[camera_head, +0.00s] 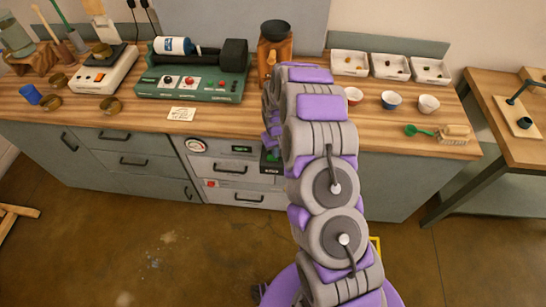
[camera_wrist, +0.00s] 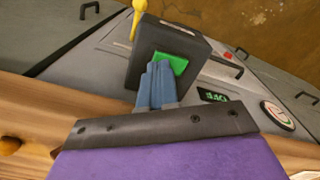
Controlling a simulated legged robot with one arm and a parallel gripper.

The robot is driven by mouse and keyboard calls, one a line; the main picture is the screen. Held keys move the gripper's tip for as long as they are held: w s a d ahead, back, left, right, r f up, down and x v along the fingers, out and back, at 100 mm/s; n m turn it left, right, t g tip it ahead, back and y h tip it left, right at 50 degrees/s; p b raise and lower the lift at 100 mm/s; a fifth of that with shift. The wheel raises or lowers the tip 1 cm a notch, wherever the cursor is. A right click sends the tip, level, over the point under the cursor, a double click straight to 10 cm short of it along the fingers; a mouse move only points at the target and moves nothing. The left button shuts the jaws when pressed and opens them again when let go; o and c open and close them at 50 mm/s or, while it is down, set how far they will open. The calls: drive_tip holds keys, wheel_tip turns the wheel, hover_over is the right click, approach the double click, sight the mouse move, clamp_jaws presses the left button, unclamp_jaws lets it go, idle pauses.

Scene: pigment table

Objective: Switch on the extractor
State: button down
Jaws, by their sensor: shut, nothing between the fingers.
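A grey unit with a round dial (camera_head: 196,146) and a lit green display (camera_head: 239,149) is set into the cabinet front below the worktop; I take it for the extractor. At its right end is a dark box with a green button (camera_wrist: 179,62), partly visible beside my arm in the head view (camera_head: 271,156). In the wrist view my gripper (camera_wrist: 158,68) is shut and empty, its blue-grey fingertips overlapping the left part of the green button. I cannot tell whether they touch it. In the head view my arm hides the gripper's fingers.
A yellow knob (camera_wrist: 138,20) sticks out beside the dark box. A red button (camera_wrist: 228,56) is lower on the grey unit. The wooden worktop (camera_head: 145,118) above carries a green roller machine (camera_head: 190,93), bowls and trays. The floor in front is clear.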

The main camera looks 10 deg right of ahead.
drive_tip(key=shift+f, duration=0.65)
idle(0.3)
drive_tip(key=shift+r, duration=0.1)
drive_tip(key=shift+r+p, duration=0.8)
drive_tip(key=shift+r, duration=2.6)
